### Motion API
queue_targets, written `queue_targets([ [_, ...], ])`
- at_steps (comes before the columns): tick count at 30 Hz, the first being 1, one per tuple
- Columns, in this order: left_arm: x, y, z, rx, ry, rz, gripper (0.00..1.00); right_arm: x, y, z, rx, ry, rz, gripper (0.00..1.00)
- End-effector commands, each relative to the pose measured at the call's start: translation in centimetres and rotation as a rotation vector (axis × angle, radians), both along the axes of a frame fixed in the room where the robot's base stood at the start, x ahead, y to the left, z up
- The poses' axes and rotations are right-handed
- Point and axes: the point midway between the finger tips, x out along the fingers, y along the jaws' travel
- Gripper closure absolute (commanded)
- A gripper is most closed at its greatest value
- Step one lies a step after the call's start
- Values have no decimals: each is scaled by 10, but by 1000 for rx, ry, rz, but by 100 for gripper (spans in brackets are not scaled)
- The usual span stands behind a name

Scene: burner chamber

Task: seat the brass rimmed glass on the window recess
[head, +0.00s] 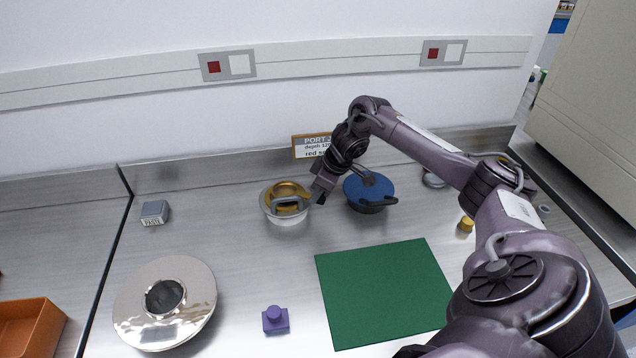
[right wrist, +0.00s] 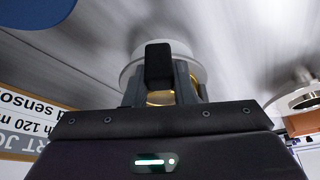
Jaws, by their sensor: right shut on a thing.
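The brass rimmed glass (head: 290,188) shows as a gold ring over a pale round fitting (head: 287,220), which may be the window recess. My right gripper (head: 291,203) reaches in from the right and is shut on the glass. In the right wrist view, brass (right wrist: 160,98) shows between the fingers, and the pale round fitting (right wrist: 186,50) lies just beyond it. The dark fingers hide much of the glass. I cannot tell whether it touches the fitting or is held slightly above it. My left gripper is not in view.
A blue-topped round part (head: 380,187) stands close right of the gripper. A polished disc with a central hole (head: 195,300), a purple block (head: 275,319) and a grey block (head: 154,210) lie leftward. A green mat (head: 385,290) is bare. A sign (head: 309,147) stands behind.

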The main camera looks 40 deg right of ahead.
Motion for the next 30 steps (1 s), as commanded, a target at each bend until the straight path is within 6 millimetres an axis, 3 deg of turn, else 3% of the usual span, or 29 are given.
queue_targets([
  [13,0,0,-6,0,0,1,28,0,0,-15,0,1,0,100],
  [14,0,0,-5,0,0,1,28,0,0,-13,0,0,0,73],
  [19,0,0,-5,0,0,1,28,0,0,-13,0,0,0,51],
  [30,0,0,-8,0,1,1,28,-2,-2,-6,-1,-2,-1,51],
])
